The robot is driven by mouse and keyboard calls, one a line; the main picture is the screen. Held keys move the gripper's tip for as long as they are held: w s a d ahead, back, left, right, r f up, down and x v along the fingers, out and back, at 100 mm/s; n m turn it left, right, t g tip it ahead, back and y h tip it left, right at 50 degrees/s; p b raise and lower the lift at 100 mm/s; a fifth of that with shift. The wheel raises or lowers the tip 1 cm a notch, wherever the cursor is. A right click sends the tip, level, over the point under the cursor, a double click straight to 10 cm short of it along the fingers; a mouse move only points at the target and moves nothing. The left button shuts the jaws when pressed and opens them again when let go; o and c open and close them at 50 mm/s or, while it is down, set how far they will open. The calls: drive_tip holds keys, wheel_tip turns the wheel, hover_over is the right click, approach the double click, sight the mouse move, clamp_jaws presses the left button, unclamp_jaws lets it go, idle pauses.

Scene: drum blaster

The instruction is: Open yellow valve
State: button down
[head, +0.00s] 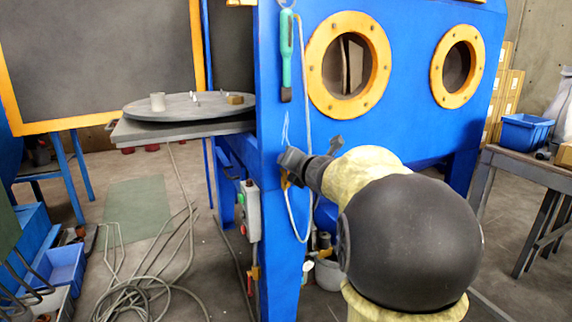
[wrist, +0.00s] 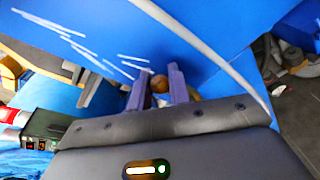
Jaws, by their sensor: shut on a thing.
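My gripper (head: 286,166) is at the blue cabinet's near corner post in the head view, at the end of my yellow-covered arm. A small yellow part, seemingly the yellow valve (head: 285,182), shows just below the gripper, mostly hidden by it. In the wrist view, the two fingers of my gripper (wrist: 160,92) point at the blue panel. A small rounded orange-brown part of the valve (wrist: 159,84) shows between them. The gripper is shut on it. The handle's angle cannot be told.
The blue cabinet (head: 275,80) has two orange-ringed ports. A pale hose (wrist: 215,55) hangs close to the gripper. A grey control box (head: 249,210) sits below left. A green-handled tool (head: 286,50) hangs above. A round turntable (head: 185,106) stands left.

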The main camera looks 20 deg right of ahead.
drive_tip(key=shift+a+f, duration=0.15)
drive_tip(key=shift+f, duration=0.05)
drive_tip(key=c, duration=1.3)
unclamp_jaws()
drive_tip(key=shift+c, duration=0.2)
drive_tip(key=shift+r, duration=0.1)
drive_tip(key=s+r+p, duration=0.2)
drive_tip(key=s+p, duration=0.1)
drive_tip(key=s, duration=0.9)
drive_tip(key=shift+r+p, duration=0.15)
drive_tip(key=shift+p, duration=0.15)
drive_tip(key=shift+w, duration=0.15)
